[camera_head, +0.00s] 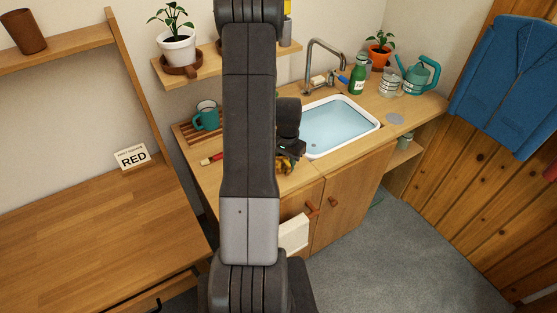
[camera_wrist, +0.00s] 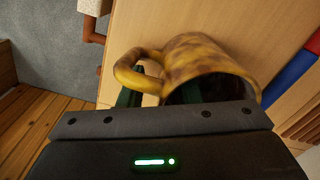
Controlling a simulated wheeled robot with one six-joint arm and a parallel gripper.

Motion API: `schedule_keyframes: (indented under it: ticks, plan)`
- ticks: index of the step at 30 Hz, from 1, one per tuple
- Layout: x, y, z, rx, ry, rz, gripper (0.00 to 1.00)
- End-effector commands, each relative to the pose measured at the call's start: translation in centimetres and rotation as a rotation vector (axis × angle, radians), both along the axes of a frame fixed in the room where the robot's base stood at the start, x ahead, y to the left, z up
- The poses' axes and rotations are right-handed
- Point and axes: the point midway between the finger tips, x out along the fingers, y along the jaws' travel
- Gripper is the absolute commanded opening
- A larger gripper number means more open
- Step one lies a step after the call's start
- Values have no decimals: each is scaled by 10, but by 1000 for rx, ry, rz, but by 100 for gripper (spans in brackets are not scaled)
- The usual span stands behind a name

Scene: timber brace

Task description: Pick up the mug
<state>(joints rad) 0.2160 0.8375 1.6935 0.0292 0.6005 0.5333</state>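A dark green finger shows at the handle; another dark green part shows at the mug's opening. The fingertips are largely hidden, so I cannot tell whether they grip the wall. In the head view, the mug (camera_head: 287,164) shows only in part below my gripper, at the counter's front edge left of the sink. A teal mug (camera_head: 207,117) stands on the slatted rack at the back left.
The sink (camera_head: 340,127) holds water, with a green bottle (camera_head: 358,78) behind it. A red-handled tool (camera_head: 212,159) lies on the counter left of my arm. A cupboard door handle (camera_head: 312,208) sticks out below. My arm hides part of the counter.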

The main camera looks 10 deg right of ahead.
Motion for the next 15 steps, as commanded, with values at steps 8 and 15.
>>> schedule_keyframes:
  ticks: [8,15]
  plan:
    - [0,0,-1,0,0,0,21]
    - [0,0,-1,0,0,0,0]
